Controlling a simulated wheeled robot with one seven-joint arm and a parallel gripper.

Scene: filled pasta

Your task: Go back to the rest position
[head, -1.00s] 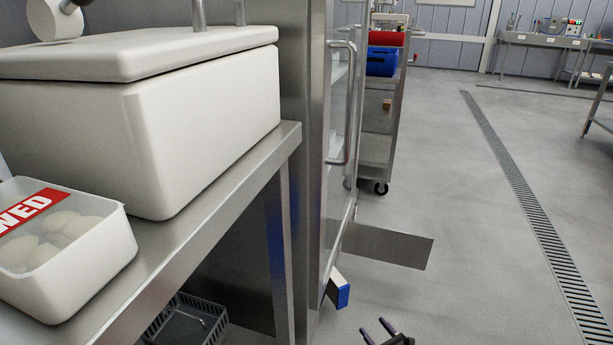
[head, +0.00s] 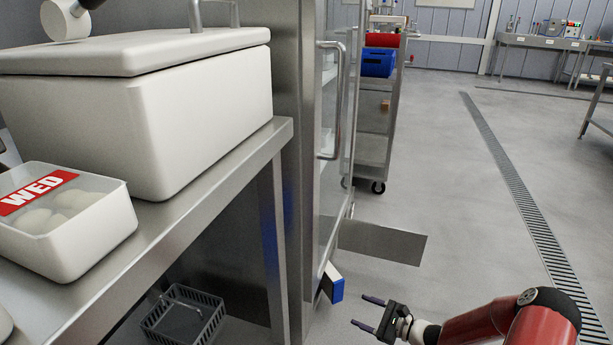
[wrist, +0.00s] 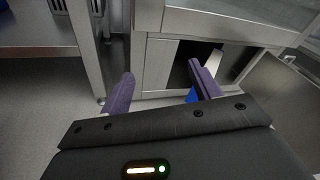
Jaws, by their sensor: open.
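My gripper (head: 369,314) is at the lower right of the head view, at the end of my red arm, low over the floor. Its two fingers are apart with nothing between them. In the wrist view my gripper (wrist: 163,90) also shows open and empty, facing the lower front of a steel cabinet (wrist: 185,70). A blue-ended piece (head: 333,285) sticks out low at the cabinet's base, just left of the fingers and apart from them.
A steel table (head: 215,190) at left bears a big white lidded box (head: 190,125) and a tub labelled WED (head: 75,240). A dark basket (head: 185,318) sits below. A glass-doored cabinet (head: 335,180) and a trolley (head: 375,140) stand beyond. The floor (head: 460,220) at right is clear.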

